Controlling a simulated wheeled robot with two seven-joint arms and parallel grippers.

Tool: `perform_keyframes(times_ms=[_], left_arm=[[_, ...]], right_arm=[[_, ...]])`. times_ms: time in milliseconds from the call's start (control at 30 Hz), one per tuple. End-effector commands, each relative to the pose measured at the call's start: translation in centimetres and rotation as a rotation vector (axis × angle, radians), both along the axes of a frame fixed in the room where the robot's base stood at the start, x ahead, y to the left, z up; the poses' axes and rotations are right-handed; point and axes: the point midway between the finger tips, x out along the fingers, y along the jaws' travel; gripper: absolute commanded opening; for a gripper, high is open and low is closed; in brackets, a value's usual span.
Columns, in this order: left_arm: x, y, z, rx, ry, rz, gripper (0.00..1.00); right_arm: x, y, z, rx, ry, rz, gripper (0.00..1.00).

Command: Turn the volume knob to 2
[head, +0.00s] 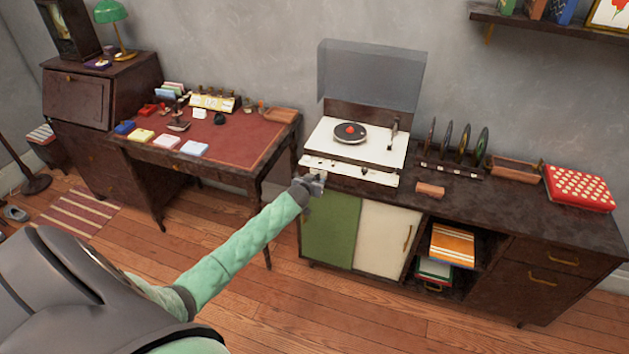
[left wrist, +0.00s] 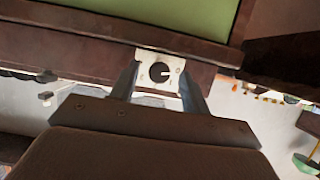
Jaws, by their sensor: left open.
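The volume knob (left wrist: 159,72) is a round dark dial on a small white plate with faint marks, seen in the left wrist view. Its light pointer line points to the right in that view; the marks are too small to read. My left gripper (left wrist: 158,67) is open, with one finger on each side of the knob; I cannot tell whether they touch it. In the head view my left gripper (head: 313,184) is at the left front corner of the record player (head: 350,171) and hides the knob. My right gripper is out of view.
The record player stands on a dark cabinet (head: 480,200) with a green door (head: 331,228) and a white door. A red-topped desk (head: 245,140) stands on the left, with a floor gap between.

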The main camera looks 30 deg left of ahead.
Motion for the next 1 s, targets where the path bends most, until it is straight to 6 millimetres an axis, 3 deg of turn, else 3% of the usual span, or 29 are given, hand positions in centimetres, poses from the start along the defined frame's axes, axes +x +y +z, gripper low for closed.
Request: perform_keyframes(times_ms=[133,333,833,1000], left_arm=[[0.0,0.0,0.0,0.0,0.0,0.0,0.42],[0.0,0.0,0.0,0.0,0.0,0.0,0.03],[0.0,-0.3,-0.2,0.114,0.026,-0.001,0.02],[0.1,-0.5,-0.4,0.243,0.056,-0.001,0.02]], right_arm=[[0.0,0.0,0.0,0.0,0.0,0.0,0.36],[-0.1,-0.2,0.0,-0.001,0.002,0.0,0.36],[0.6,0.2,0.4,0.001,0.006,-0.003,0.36],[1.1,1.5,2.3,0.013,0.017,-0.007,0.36]])
